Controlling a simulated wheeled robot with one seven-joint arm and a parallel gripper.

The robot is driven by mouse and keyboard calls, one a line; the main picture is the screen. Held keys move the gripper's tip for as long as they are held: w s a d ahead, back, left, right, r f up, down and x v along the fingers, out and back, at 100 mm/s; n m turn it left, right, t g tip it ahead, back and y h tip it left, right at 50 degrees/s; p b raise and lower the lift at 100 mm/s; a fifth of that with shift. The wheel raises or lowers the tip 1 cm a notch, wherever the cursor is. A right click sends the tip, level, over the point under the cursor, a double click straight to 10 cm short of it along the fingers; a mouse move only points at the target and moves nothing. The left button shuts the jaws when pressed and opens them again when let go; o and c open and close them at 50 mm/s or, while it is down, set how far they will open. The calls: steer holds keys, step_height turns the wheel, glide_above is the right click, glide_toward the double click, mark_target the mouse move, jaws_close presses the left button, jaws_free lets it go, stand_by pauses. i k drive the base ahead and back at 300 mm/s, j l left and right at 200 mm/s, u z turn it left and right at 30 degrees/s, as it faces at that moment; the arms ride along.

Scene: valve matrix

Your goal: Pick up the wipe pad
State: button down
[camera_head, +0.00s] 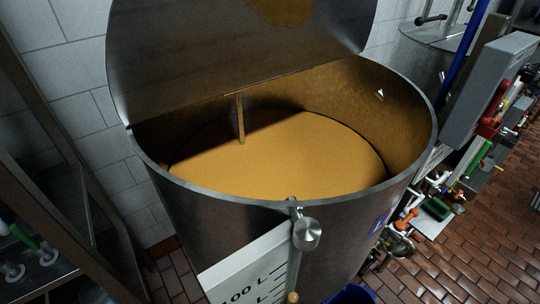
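I cannot make out a wipe pad for certain in the head view. A small dark green block (437,208) sits on a pale surface to the right of a large metal tank, but it is too small to tell what it is. My gripper is not in view.
The open metal tank (225,205) holds an amber liquid (290,155); its lid (230,50) is raised. A litre scale (250,270) is on its front. A grey box (485,90), valves and pipes crowd the right. A metal rack (75,200) stands left. Brick floor (470,255) is clear lower right.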

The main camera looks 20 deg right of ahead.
mark_target(437, 208)
steer(key=z, duration=1.25)
